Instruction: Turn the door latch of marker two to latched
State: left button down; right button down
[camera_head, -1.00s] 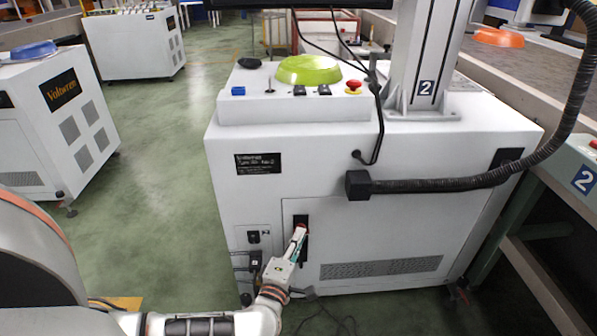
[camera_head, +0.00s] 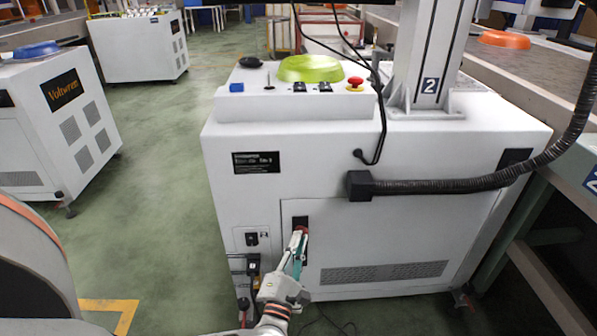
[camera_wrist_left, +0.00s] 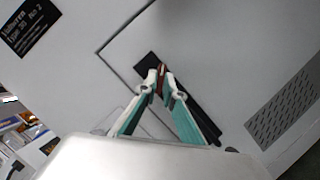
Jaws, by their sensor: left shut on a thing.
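Marker two is the white cabinet (camera_head: 400,225) with the number 2 on its column. Its door latch is a black recessed plate (camera_head: 301,224) with a red handle (camera_head: 300,230) at the upper left of the door panel. My left gripper (camera_head: 299,236) is at the latch, with its fingertips shut on the red handle. In the left wrist view the red handle (camera_wrist_left: 161,80) is between the teal fingers, in front of the black plate (camera_wrist_left: 200,115). The fingers partly hide the handle, so its exact angle is hard to tell. My right gripper is not in view.
A green bowl (camera_head: 309,69), a red button (camera_head: 355,82) and switches are on the cabinet top. A black corrugated hose (camera_head: 455,186) crosses its front. Plugs and cables (camera_head: 250,265) hang left of the latch. A conveyor stands at the right; green floor is open at the left.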

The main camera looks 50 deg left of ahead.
pick_arm(q)
jog(key=n+g+y, duration=0.1)
jog(key=n+y, duration=0.1)
jog(key=n, duration=0.2)
jog(key=n+g+y, duration=0.1)
jog(key=n+y, duration=0.1)
jog(key=n, duration=0.3)
jog(key=n+y, duration=0.2)
jog(key=n, duration=0.3)
jog(key=shift+w+d+f+g, duration=0.15)
jog(key=shift+w+d+g, duration=0.15)
jog(key=shift+g, duration=0.1)
jog(key=shift+n+y, duration=0.4)
jog(key=shift+n, duration=0.1)
jog(key=c, duration=2.2)
grip_release()
jog(key=shift+o, duration=0.2)
notch_tip(320, 180, up, 10)
